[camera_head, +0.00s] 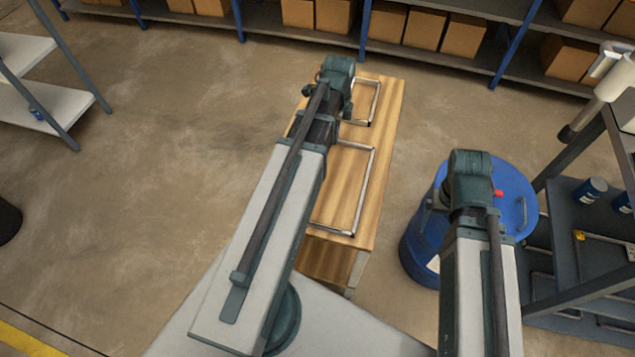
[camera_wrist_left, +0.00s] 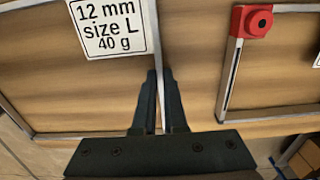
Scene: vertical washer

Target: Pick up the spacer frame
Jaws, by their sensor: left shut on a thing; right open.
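A large rectangular metal spacer frame (camera_head: 363,193) lies on the wooden table (camera_head: 391,130), partly hidden under my left arm. A smaller frame (camera_head: 374,103) lies beyond it. In the left wrist view, my left gripper (camera_wrist_left: 160,76) is shut on a thin grey frame bar (camera_wrist_left: 151,40). A white label (camera_wrist_left: 108,26) beside that bar reads "12 mm size L 40 g". Another frame (camera_wrist_left: 228,80) with a red corner piece (camera_wrist_left: 252,21) lies to the right, apart from the fingers. My right gripper (camera_head: 468,190) is open above a blue drum, its fingertips mostly hidden by the arm.
The blue drum (camera_head: 418,250) stands right of the table, with a small red part (camera_head: 498,193) over its top. A dark rack (camera_head: 560,210) with cans and frames is at the right. Shelves with cardboard boxes (camera_head: 425,28) line the back.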

